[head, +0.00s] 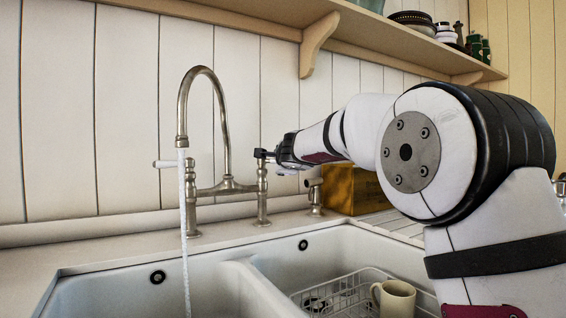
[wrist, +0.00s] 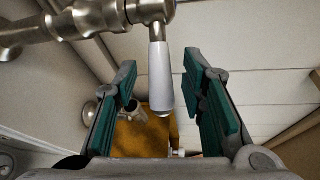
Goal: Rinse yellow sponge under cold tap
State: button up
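The bridge tap (head: 226,187) stands behind the sink, and a stream of water (head: 186,225) runs from its curved spout. A white lever (head: 164,164) sticks out at the tap's left side. My gripper (head: 265,156) is at the top of the tap's right-hand valve. In the wrist view my gripper (wrist: 160,72) is open, with a white tap lever (wrist: 159,80) between its green-padded fingers and gaps on both sides. I see no yellow sponge in either view.
The white double sink (head: 245,290) holds a wire rack (head: 340,283) with a cream mug (head: 394,298) in its right basin. A brown wooden box (head: 352,190) stands behind my arm. A shelf (head: 350,42) with crockery runs above.

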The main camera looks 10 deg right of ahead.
jog(key=s+r, duration=0.1)
jog(key=s, duration=1)
jog(key=shift+s+a+r, duration=0.3)
jog(key=shift+s+r, duration=0.05)
